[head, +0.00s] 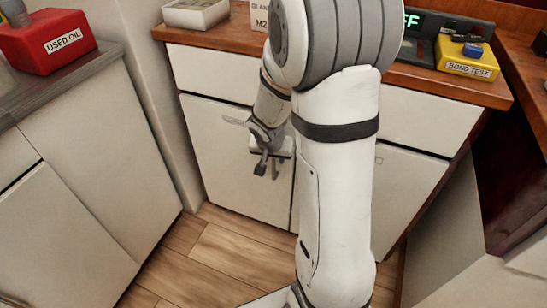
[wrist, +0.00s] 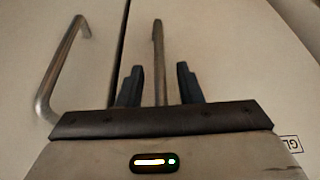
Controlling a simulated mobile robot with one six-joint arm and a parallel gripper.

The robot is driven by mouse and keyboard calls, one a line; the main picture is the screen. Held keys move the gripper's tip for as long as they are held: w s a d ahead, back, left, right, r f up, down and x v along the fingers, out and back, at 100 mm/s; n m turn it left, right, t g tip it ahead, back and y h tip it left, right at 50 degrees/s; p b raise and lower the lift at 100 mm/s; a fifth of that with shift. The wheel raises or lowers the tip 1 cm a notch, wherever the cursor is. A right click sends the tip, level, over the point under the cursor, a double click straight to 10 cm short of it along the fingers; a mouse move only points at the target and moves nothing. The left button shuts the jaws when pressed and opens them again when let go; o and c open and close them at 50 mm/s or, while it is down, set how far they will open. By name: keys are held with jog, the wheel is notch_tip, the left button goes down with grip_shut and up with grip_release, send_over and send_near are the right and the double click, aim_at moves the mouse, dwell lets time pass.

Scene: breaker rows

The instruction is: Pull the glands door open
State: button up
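In the wrist view, the glands door (wrist: 235,65) is a pale panel to the right of a dark seam. A label starting "GL" (wrist: 291,143) is cut off at the right edge. The upright metal bar handle (wrist: 157,50) of this door stands near the seam. My gripper (wrist: 158,80) is open, one dark finger on each side of this handle, with gaps showing on both sides. The depth between fingers and handle is hard to judge. In the head view my gripper (head: 268,165) shows in front of the low cabinet doors; my arm hides part of them.
A second bar handle (wrist: 62,70) is on the neighbouring door, left of the seam. A wooden counter (head: 190,37) above carries a white bin (head: 195,14) and a yellow bond test box (head: 467,62). A red used oil can (head: 48,42) stands left. Wooden floor (head: 215,262) is clear in front.

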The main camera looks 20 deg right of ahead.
jog(key=shift+c, duration=0.2)
grip_shut()
dwell(0.3)
